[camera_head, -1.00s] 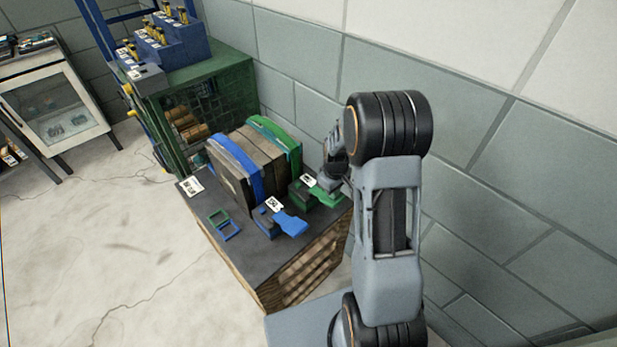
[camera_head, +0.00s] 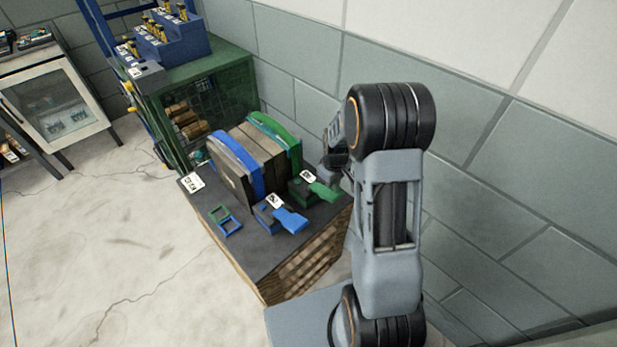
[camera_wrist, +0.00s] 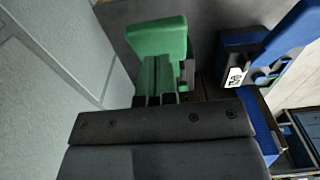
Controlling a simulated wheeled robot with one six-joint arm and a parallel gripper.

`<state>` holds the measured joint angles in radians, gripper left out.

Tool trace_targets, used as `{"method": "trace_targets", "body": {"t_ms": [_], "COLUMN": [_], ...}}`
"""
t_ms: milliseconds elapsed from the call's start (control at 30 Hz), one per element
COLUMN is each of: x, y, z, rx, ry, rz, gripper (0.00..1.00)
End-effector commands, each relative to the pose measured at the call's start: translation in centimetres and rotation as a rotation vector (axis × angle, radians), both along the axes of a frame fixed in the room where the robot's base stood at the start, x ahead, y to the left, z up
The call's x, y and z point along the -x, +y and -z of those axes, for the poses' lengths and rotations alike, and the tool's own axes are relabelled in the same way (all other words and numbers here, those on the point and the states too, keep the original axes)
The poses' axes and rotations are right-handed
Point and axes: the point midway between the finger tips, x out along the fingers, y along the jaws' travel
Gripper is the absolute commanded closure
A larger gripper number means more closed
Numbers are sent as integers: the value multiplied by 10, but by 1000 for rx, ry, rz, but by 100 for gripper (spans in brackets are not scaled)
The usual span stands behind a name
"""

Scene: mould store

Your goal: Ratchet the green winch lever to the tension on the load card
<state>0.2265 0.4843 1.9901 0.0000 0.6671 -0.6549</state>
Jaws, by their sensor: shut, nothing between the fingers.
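The green winch (camera_head: 300,191) sits on the dark pallet top, and its green lever (camera_head: 322,191) points toward the lower right. In the wrist view the wide green lever end (camera_wrist: 157,38) is just beyond my gripper (camera_wrist: 156,98). My gripper is shut and empty. Whether it touches the winch I cannot tell. In the head view the gripper is largely hidden by my arm, above and behind the lever. A white card (camera_head: 192,182) lies at the pallet's left corner; its print is too small to read.
The blue winch with its blue lever (camera_head: 291,219) is close beside the green one. Blue and green straps (camera_head: 274,129) cross the stacked block behind. Two small frames, green and blue (camera_head: 230,226), lie at the front left. The wall is close on the right; the left floor is open.

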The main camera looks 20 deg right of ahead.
Motion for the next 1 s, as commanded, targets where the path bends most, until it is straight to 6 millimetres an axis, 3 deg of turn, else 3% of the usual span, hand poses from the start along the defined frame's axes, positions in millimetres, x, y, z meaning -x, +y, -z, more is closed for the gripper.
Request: {"method": "trace_targets", "body": {"t_ms": [1000], "x": [0], "y": [0], "z": [68], "rx": [0], "ry": [0], "rz": [0], "gripper": [100]}}
